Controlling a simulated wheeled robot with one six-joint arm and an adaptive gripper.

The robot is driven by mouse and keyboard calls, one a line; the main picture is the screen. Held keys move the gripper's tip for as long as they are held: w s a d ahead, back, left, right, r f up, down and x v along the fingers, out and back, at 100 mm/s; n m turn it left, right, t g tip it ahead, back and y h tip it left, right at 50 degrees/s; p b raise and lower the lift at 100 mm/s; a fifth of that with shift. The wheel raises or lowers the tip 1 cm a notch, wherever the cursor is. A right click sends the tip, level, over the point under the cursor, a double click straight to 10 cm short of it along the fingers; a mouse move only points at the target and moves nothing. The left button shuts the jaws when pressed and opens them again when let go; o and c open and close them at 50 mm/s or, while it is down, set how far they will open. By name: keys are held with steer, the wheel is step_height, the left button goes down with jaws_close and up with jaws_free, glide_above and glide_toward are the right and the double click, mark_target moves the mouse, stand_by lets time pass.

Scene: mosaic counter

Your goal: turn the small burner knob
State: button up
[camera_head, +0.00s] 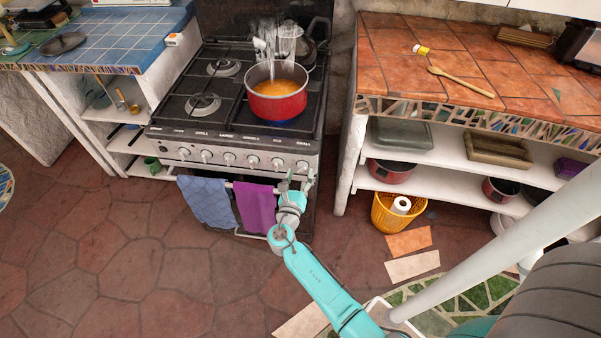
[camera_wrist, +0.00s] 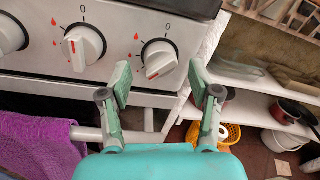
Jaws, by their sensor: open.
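A row of white burner knobs runs along the stove's front panel (camera_head: 240,148). In the wrist view, the rightmost knob (camera_wrist: 158,60) lies between and beyond my fingertips, with its grip ridge slanted. The neighbouring knob (camera_wrist: 84,48) is to its left, and another is cut off at the left edge. In the head view, my gripper (camera_head: 298,184) is at the right end of the panel.
A red pot (camera_head: 276,100) of orange food sits on the front right burner, with a blue glow beneath. Blue (camera_head: 206,202) and purple (camera_head: 256,208) towels hang on the oven rail below the knobs. A shelved counter (camera_head: 440,158) stands to the right, with a yellow basket (camera_head: 386,218) underneath.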

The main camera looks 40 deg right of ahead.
steer(key=shift+w+d, duration=0.35)
steer(key=shift+d, duration=0.25)
steer(key=c, duration=1.1)
steer(key=shift+c, duration=0.2)
